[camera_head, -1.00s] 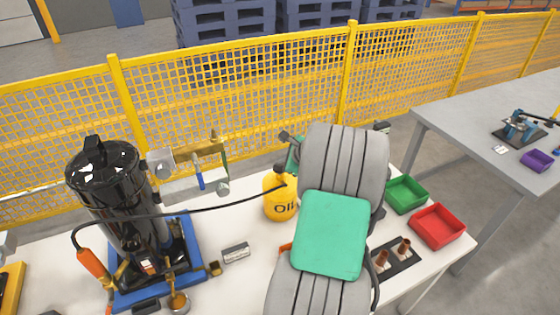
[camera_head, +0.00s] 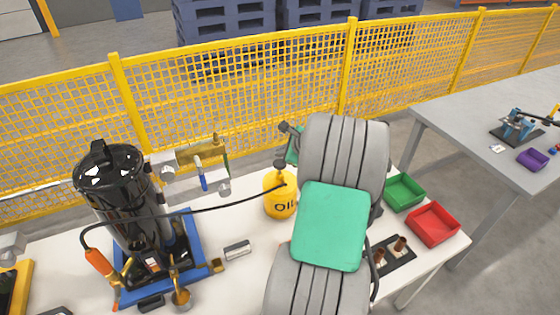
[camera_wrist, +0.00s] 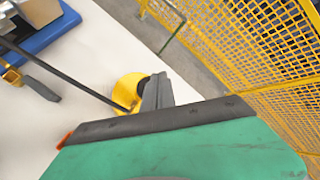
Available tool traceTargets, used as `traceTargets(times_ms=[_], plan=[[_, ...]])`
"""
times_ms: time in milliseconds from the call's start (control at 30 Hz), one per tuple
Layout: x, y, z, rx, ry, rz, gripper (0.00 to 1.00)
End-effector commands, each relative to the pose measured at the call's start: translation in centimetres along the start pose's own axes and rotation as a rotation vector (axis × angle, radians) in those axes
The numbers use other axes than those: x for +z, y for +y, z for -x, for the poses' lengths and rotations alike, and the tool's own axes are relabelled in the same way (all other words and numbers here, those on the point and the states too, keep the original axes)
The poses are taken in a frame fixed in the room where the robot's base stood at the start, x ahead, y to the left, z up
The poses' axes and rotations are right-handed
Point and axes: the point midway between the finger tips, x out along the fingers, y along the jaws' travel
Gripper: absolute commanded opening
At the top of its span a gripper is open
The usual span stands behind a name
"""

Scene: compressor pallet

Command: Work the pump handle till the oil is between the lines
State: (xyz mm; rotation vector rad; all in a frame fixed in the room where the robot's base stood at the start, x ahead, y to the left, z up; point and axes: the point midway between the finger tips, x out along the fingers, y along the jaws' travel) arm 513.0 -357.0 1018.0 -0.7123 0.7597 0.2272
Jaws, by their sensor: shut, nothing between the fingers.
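The black compressor tank (camera_head: 118,200) stands upright on a blue base (camera_head: 190,229) at the left of the bench. An orange grip (camera_head: 100,263) slants beside the base; I cannot tell whether it is the pump handle. A thin black line runs from there to the yellow oil can (camera_head: 281,205), which also shows in the wrist view (camera_wrist: 127,93). My gripper (camera_wrist: 158,92) is shut and empty, its tips close to the can in the wrist view; I cannot tell whether they touch. My arm hides most of it in the head view. I cannot make out the oil level or its lines.
Green (camera_head: 404,192) and red (camera_head: 433,224) bins stand at the right end of the white bench. A dark holder (camera_head: 397,258) with copper-coloured parts is beside my arm. A yellow mesh fence (camera_head: 240,95) runs behind. A grey table (camera_head: 470,115) stands to the right.

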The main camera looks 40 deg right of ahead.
Motion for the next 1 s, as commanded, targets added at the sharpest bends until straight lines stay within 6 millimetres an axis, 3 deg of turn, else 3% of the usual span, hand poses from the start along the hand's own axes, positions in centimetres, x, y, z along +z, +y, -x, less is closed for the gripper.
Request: traceTargets(times_ms=[333,1000], plan=[[2.0,-2.0,2.8,-0.001,0.000,0.000,0.00],[2.0,-2.0,2.7,-0.001,0.000,0.000,0.00]])
